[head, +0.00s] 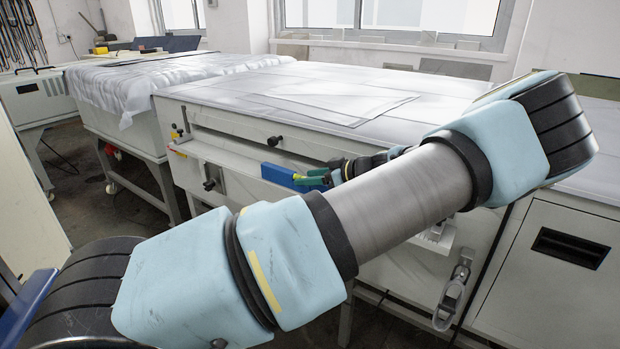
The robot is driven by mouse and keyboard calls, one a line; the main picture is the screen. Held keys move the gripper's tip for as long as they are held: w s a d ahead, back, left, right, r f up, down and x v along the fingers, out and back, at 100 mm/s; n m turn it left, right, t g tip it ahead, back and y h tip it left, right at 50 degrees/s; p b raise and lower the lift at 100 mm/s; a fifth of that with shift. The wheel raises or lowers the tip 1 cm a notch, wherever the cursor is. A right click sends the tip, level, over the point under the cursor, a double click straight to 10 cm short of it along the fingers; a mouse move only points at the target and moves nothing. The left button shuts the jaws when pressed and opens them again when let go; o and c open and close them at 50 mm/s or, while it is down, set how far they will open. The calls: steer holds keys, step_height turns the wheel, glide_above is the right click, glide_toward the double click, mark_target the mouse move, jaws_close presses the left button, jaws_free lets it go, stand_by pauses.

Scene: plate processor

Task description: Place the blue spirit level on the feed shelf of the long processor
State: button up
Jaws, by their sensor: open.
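The blue spirit level (283,176) shows at the front of the long processor (215,155), just below its top, at the height of the shelf-like front ledge. Its left part is in plain view and its right end is behind my gripper. My gripper (316,177), with green fingers, is open at the right end of the level. I cannot tell whether the fingers touch it. The feed shelf (237,181) is a pale ledge along the processor's front; my arm hides its right part. The level seems to lie on or against it, but the exact contact is too small to see.
Large pale sheets (340,98) lie on the processor's top. A cloth-covered table (125,110) stands behind left. Black knobs (274,141) stick out of the processor's front. A white cabinet (540,270) stands at the right. My arm crosses the foreground.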

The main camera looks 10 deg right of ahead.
steer(key=shift+r, duration=0.2)
steer(key=shift+s+d, duration=0.25)
steer(key=shift+d, duration=0.05)
steer(key=b+v, duration=0.3)
steer(key=v, duration=0.8)
steer(key=shift+d+r, duration=0.1)
steer(key=shift+r, duration=0.1)
steer(key=shift+s, duration=0.1)
